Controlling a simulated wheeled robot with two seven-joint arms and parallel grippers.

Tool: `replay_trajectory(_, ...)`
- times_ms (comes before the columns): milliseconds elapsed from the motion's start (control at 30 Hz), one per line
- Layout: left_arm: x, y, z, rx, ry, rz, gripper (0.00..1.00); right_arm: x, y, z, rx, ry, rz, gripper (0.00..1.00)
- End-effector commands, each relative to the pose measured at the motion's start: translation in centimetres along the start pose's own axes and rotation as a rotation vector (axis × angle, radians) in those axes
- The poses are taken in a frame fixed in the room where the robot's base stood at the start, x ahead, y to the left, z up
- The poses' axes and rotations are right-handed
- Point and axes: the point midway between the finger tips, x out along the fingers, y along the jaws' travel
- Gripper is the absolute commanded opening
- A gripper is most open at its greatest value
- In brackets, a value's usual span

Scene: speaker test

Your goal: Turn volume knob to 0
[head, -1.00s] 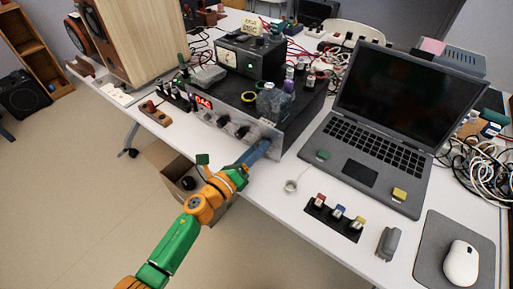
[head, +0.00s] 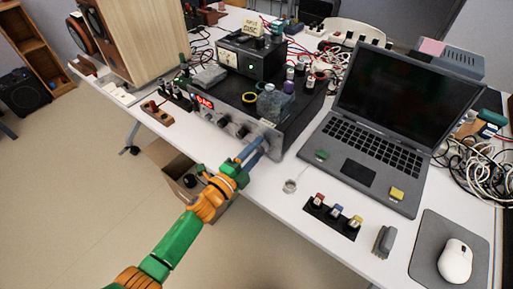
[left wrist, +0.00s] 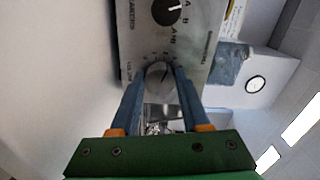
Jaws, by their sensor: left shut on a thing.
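The amplifier (head: 232,108) is a black box with a silver front panel and a red lit display (head: 204,102). My left gripper (head: 262,144) reaches up to the right end of that panel. In the left wrist view its two blue fingers (left wrist: 158,84) are shut on the round silver volume knob (left wrist: 157,74), one finger on each side. Lettering beside the knob is partly readable as a volume label. A black selector knob (left wrist: 167,11) with a white mark sits farther along the panel. In the head view my fingers hide the volume knob. My right gripper is not in view.
An open laptop (head: 362,135) stands right of the amplifier. A small tape roll (head: 290,186), a strip of coloured knobs (head: 334,216) and a mouse (head: 456,260) lie near the table's front edge. A wooden speaker (head: 138,40) stands at the left. An open cardboard box (head: 172,166) is below.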

Motion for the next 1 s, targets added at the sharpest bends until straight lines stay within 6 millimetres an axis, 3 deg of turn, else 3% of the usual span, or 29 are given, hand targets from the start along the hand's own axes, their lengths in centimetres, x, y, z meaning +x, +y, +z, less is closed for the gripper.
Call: replay_trajectory(1000, 0.0, 0.3, -0.1, -0.924, -0.002, 0.002, 0.00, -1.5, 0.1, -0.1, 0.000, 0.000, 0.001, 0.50)
